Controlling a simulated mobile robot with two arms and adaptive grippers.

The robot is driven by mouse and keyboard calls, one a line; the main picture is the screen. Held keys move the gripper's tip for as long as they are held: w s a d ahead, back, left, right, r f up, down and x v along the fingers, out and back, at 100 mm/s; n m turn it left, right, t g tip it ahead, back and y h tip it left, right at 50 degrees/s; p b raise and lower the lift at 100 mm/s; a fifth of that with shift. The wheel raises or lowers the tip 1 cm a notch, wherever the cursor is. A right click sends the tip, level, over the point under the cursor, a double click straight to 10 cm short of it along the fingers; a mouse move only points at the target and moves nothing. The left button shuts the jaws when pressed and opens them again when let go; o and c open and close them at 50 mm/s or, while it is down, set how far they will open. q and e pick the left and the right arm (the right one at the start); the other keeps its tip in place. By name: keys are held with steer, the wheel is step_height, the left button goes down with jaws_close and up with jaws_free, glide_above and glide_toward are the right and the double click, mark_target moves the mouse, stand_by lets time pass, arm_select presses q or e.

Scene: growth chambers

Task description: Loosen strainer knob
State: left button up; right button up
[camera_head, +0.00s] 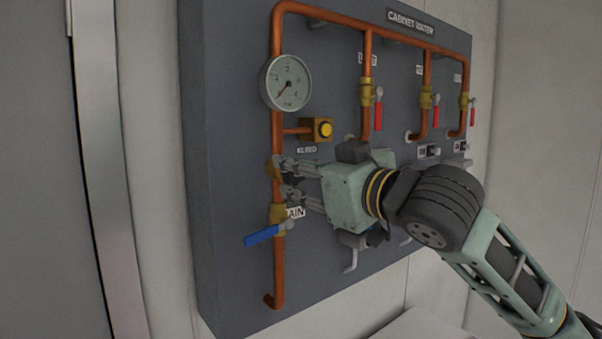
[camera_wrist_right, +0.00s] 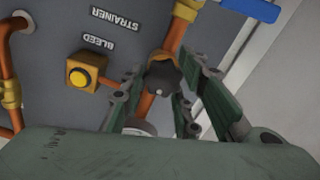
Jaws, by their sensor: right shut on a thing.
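The strainer knob (camera_wrist_right: 164,80) is a small dark lobed knob on the copper pipe, in the middle of the right wrist view. My right gripper (camera_wrist_right: 162,92) has its fingers on both sides of the knob and is shut on it. In the head view my right gripper (camera_head: 281,180) reaches the left copper pipe from the right, and its fingers hide most of the knob. My left gripper is not in view.
Just below is a valve with a blue lever (camera_head: 264,236). Above are a pressure gauge (camera_head: 287,82) and a yellow bleed button (camera_head: 325,130). Several red-handled valves, including one red handle (camera_head: 378,108), are on the right of the grey panel (camera_head: 228,160).

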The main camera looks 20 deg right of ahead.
steer(key=shift+s+a+r+n, duration=0.1)
steer(key=shift+n, duration=5.85)
steer(key=shift+a+r+n, duration=0.1)
steer(key=shift+a+n, duration=0.05)
steer(key=shift+n, duration=5.75)
steer(key=shift+s+a+r+n, duration=0.1)
steer(key=shift+n, duration=5.85)
steer(key=shift+f, duration=0.1)
